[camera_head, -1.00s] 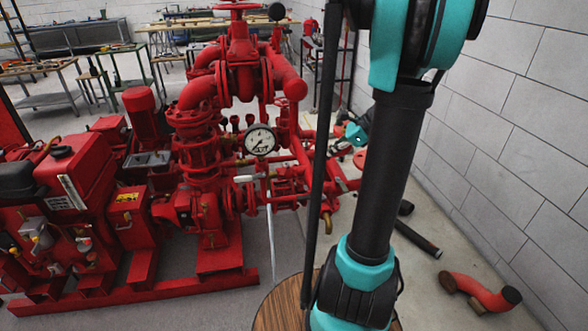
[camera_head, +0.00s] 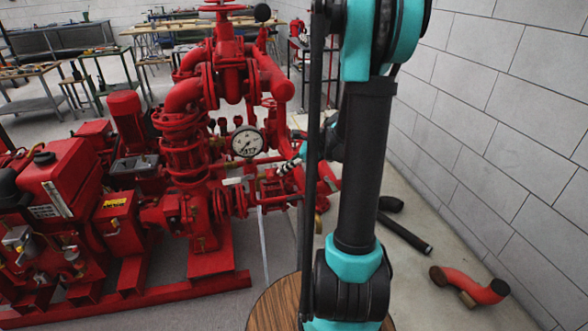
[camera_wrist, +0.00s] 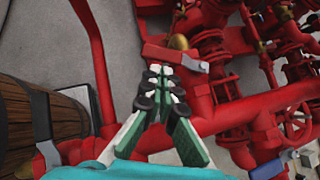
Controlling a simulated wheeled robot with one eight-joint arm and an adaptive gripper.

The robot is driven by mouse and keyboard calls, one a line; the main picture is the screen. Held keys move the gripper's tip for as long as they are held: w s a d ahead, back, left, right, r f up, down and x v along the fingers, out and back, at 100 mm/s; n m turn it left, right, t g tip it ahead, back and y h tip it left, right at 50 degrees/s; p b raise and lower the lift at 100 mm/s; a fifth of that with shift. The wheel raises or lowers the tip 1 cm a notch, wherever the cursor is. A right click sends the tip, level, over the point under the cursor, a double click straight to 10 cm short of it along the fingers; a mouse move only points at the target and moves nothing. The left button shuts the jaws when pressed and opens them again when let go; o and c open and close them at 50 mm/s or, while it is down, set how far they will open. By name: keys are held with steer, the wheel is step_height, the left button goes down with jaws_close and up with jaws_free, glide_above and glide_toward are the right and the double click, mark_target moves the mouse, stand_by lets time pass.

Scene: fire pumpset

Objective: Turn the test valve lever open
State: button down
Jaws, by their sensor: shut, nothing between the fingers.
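My gripper (camera_head: 290,165) is at the right side of the red pipework, partly hidden behind my arm in the head view. In the wrist view my gripper (camera_wrist: 162,72) has its green and black fingers together with pale tips, and nothing is between them. A flat red bar (camera_wrist: 185,60), which looks like the test valve lever, lies right in front of the fingertips. A brass part (camera_wrist: 179,42) shows just behind it. I cannot tell whether the tips touch the bar.
The red pumpset (camera_head: 185,150) with a round pressure gauge (camera_head: 248,141) fills the left and middle. A block wall (camera_head: 500,110) bounds the right. A loose red pipe (camera_head: 470,288) and a black pipe (camera_head: 405,235) lie on the floor. A round wooden top (camera_head: 275,305) is in front.

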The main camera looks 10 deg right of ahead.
steer(key=shift+w+a, duration=0.15)
steer(key=shift+a, duration=0.15)
